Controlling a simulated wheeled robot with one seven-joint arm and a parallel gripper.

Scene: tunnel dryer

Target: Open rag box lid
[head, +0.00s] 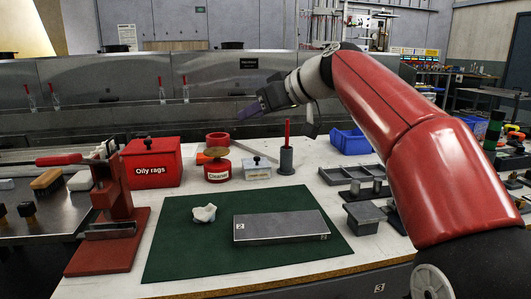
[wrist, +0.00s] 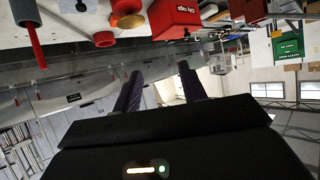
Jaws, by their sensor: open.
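The red rag box (head: 152,172), labelled "Oily rags", stands at the back left of the white bench. Its lid (head: 150,147) appears closed, with a small black knob on top. The box also shows upside down at the top of the wrist view (wrist: 172,20). My gripper (head: 248,110) is in the air, right of the box and higher than it, with nothing between its fingers. In the wrist view its two dark fingers (wrist: 158,80) are spread apart. A crumpled white rag (head: 204,213) lies on the green mat (head: 180,250).
A red press (head: 112,215) stands in front of the box on the left. A red cleaner tin (head: 217,173), a small white box (head: 257,170) and a grey holder with a red rod (head: 286,158) stand to its right. A grey plate (head: 280,227) lies on the mat.

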